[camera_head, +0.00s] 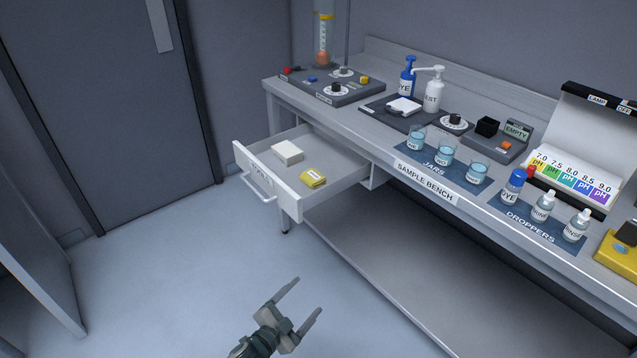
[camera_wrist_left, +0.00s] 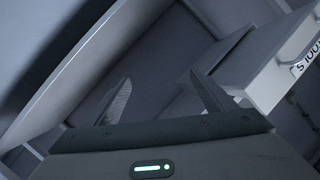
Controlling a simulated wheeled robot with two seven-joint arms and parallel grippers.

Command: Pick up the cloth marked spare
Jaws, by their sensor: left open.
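A folded yellow cloth (camera_head: 313,178) with a small label lies in the open drawer (camera_head: 345,178), near its front right; I cannot read the label for sure. A white folded block or cloth (camera_head: 287,153) lies behind and left of it, apart from it. My left gripper (camera_head: 307,298) is open and empty, over the floor in front of the drawer and well short of it. In the left wrist view, its two fingers (camera_wrist_left: 158,82) stand apart with nothing between them. The drawer front (camera_wrist_left: 268,82) shows at the right there; no cloth is visible. My right gripper is not in view.
The drawer handle (camera_head: 258,190) sticks out at the front. The sample bench (camera_head: 425,188) carries jars, droppers, bottles and a pH chart. A white square piece (camera_head: 404,105) lies on a dark device. A lower shelf (camera_head: 400,270) runs beneath. The floor (camera_head: 160,270) at left is clear.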

